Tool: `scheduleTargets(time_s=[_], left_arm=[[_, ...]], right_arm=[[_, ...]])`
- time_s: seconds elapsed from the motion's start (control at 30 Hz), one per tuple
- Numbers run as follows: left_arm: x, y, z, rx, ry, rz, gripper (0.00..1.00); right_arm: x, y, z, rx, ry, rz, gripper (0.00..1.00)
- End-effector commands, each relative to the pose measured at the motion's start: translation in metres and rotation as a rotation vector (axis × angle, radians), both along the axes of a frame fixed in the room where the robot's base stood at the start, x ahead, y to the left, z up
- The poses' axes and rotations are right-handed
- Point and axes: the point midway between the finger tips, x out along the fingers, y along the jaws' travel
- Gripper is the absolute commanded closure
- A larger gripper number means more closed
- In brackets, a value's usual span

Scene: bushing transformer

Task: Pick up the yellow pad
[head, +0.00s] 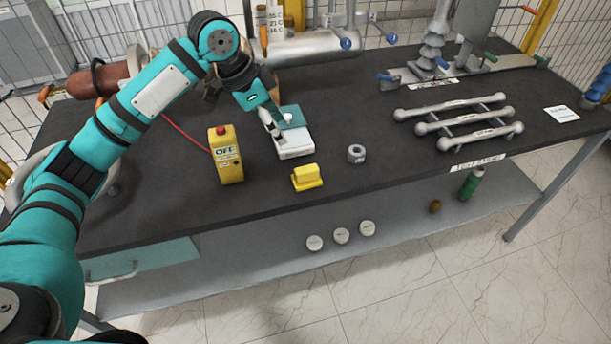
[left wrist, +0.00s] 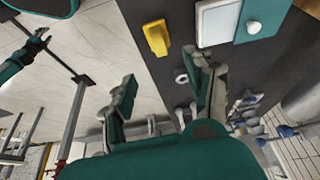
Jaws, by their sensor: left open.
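The yellow pad (head: 307,178) is a small block with a raised ridge near the front edge of the dark table. It also shows in the left wrist view (left wrist: 157,38), with nothing touching it. My left gripper (head: 271,124) is above the table, behind and left of the pad, in front of a white box with a teal part. In the left wrist view my left gripper (left wrist: 163,98) has its two fingers wide apart with nothing between them. A teal and dark gripper, apparently my right (left wrist: 40,42), shows small at the left of that view, away from the pad; its jaws are unclear.
The white box (head: 295,149) stands just behind the pad. A yellow switch box (head: 226,155) stands left of it, and a grey nut (head: 356,153) right. Grey bars (head: 462,120) lie farther right. The table's front edge is close to the pad; a lower shelf (head: 290,262) holds several small items.

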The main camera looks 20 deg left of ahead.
Motion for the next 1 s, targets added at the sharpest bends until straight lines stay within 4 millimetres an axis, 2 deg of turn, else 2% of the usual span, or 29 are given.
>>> scheduleTargets(time_s=[0.3, 0.5, 0.77, 1.0], left_arm=[[0.014, -0.022, -0.062, -0.002, 0.006, 0.0, 0.46], [0.022, -0.033, -0.095, -0.001, 0.003, -0.001, 0.46], [0.027, -0.04, -0.112, 0.0, 0.002, -0.001, 0.46], [0.034, -0.053, -0.143, -0.001, 0.002, 0.0, 0.46]], right_arm=[[-0.001, 0.002, 0.01, 0.002, 0.001, 0.002, 0.6], [-0.001, 0.006, 0.014, 0.008, 0.002, 0.002, 0.6], [-0.001, 0.008, 0.018, 0.01, 0.001, 0.001, 0.6], [-0.001, 0.008, 0.027, 0.009, 0.001, 0.001, 0.6]])
